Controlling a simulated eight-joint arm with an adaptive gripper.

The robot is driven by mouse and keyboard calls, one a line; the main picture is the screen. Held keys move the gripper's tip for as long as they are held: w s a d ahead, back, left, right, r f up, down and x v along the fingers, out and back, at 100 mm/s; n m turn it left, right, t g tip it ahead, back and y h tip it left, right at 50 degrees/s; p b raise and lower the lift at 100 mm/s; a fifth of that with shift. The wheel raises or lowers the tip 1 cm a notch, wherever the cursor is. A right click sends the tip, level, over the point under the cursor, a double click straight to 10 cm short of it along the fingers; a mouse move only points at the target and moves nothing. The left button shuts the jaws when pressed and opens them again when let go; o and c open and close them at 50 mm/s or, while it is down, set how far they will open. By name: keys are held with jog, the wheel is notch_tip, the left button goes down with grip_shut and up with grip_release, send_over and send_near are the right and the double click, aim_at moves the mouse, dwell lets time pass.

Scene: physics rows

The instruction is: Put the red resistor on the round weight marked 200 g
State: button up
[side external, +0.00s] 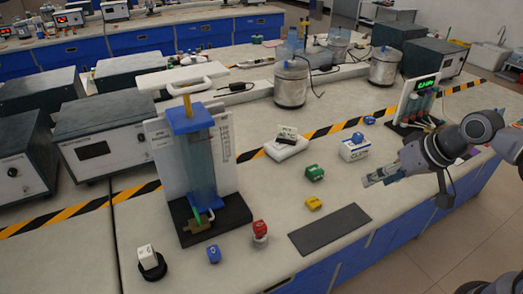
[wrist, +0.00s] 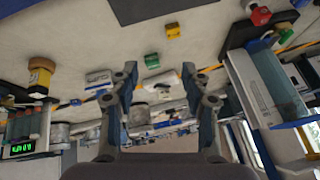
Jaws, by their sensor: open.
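The red resistor (side external: 260,227) is a small red block standing on a small silvery piece near the front of the bench, right of the blue column stand. It also shows at the top right of the wrist view (wrist: 260,15). No 200 g marking is readable. A round brass-coloured piece (wrist: 40,72) at the left of the wrist view may be a weight; I cannot tell. The silvery piece (side external: 260,239) under the red block may also be one. My gripper (side external: 374,179) is open and empty above the bench at right, apart from the red block. Its two fingers (wrist: 160,85) stand wide apart.
A green block (side external: 315,173), a yellow block (side external: 313,203) and a dark mat (side external: 330,229) lie between my gripper and the red block. A blue block (side external: 214,254) and a white block on a black disc (side external: 151,264) are at front left. The tall column stand (side external: 200,165) is an obstacle.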

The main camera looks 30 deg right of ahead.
jog(key=d+n, duration=0.1)
jog(key=s+d+n+t+h, duration=0.1)
jog(key=shift+s+r+n, duration=0.2)
jog(key=shift+s+n, duration=0.1)
dwell(1.2)
